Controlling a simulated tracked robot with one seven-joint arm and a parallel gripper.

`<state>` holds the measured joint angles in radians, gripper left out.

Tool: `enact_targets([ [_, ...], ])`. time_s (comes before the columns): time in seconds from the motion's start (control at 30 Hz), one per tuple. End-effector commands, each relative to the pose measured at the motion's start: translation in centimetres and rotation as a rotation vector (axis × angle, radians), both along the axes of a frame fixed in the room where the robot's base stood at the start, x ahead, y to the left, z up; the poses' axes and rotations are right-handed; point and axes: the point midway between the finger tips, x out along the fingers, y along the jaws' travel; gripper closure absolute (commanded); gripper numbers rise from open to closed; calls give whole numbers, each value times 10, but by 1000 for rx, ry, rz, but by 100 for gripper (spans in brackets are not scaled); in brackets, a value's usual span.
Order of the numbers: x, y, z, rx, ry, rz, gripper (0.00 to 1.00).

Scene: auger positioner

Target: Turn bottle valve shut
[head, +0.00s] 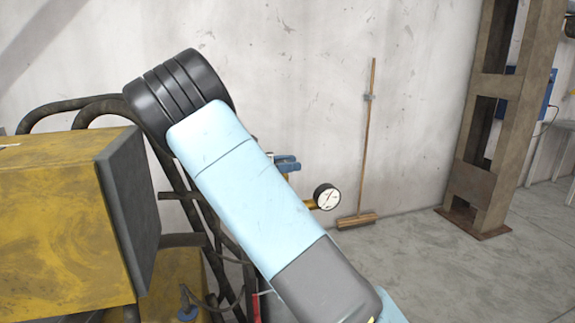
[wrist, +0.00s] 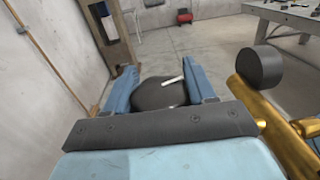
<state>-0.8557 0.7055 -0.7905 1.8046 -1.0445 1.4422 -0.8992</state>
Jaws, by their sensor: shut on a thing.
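The bottle valve's dark round knob (wrist: 158,95), with a white mark on its top, sits between the two blue fingers of my gripper (wrist: 160,76) in the wrist view. The fingers are shut on it from both sides. In the head view my blue gripper (head: 287,163) shows only partly past my arm, and the knob is hidden there. The brass valve fitting (head: 310,204) shows below the gripper in the head view. Its dial gauge (head: 327,197) is white-faced with a black rim. The gauge's black back (wrist: 259,68) is at the right in the wrist view.
A yellow machine (head: 65,220) and dark bent tubes (head: 200,210) stand close on the left. A broom (head: 369,140) leans on the wall behind the gauge. A steel column (head: 490,120) stands at the right. The floor between is clear.

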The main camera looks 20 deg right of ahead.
Motion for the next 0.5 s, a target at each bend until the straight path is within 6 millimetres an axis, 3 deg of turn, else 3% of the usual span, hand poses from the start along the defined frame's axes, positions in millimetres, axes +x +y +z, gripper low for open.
enact_targets([
  [0.5,-3,0,6,-6,-9,-303,75],
])
